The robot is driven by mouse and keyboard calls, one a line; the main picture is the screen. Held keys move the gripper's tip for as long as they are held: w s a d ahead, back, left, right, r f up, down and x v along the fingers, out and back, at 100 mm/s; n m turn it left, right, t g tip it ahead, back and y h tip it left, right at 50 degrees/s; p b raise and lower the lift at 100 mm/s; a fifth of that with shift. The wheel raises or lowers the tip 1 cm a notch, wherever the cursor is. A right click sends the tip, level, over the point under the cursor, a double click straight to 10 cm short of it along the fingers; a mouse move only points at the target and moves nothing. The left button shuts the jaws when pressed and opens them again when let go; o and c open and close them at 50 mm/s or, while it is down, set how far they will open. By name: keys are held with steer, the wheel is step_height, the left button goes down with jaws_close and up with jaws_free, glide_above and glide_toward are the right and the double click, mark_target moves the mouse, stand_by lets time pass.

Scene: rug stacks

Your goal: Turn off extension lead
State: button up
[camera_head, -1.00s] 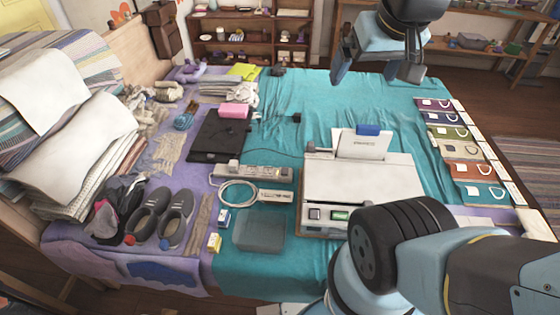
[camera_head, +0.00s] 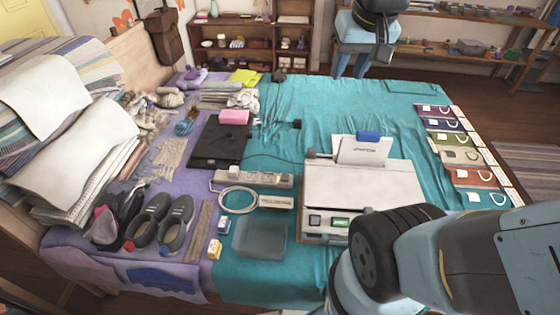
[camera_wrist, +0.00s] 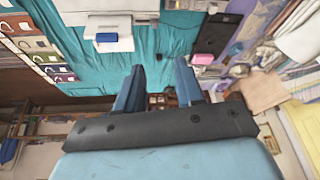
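The extension lead (camera_head: 253,179) is a pale power strip lying on the teal cloth, left of a white machine. A plug or adapter sits at its left end, and a coiled white cable (camera_head: 238,198) lies just in front of it. Its switch is too small to read. In the wrist view I cannot clearly make the strip out. My gripper (camera_head: 362,68) is raised beyond the far edge of the table, well away from the strip. It also shows in the wrist view (camera_wrist: 160,82), with its two blue fingers apart and nothing between them.
The white machine (camera_head: 318,200) stands right of the strip. A grey translucent tray (camera_head: 262,240) lies in front. A black flat case (camera_head: 218,143) with a pink block (camera_head: 233,117) is behind left. Shoes (camera_head: 160,225) and folded textiles fill the left. The teal cloth's far middle is mostly clear.

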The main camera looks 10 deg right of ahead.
steer(key=shift+m+g, duration=0.3)
steer(key=shift+g, duration=0.6)
steer(key=w+f, duration=0.1)
steer(key=w, duration=0.2)
steer(key=w+f, duration=0.2)
steer(key=w, duration=0.1)
steer(key=w+a+f, duration=0.1)
steer(key=w, duration=0.2)
steer(key=shift+w+a+f, duration=0.1)
steer(key=shift+w+f, duration=0.05)
jaws_close()
steer(key=w+a+f+g, duration=0.2)
steer(key=w+f, duration=0.8)
steer(key=w+a+f+m+g, duration=0.1)
steer(key=w+f, duration=0.3)
steer(key=f, duration=0.9)
steer(key=w+a+f+m+g, duration=0.1)
steer(key=w+f, duration=0.3)
steer(key=f, duration=0.9)
steer(key=shift+a+f+g+y, duration=0.15)
steer(key=shift+a+g+y, duration=0.15)
steer(key=shift+a+g, duration=0.35)
steer(key=shift+d, duration=0.15)
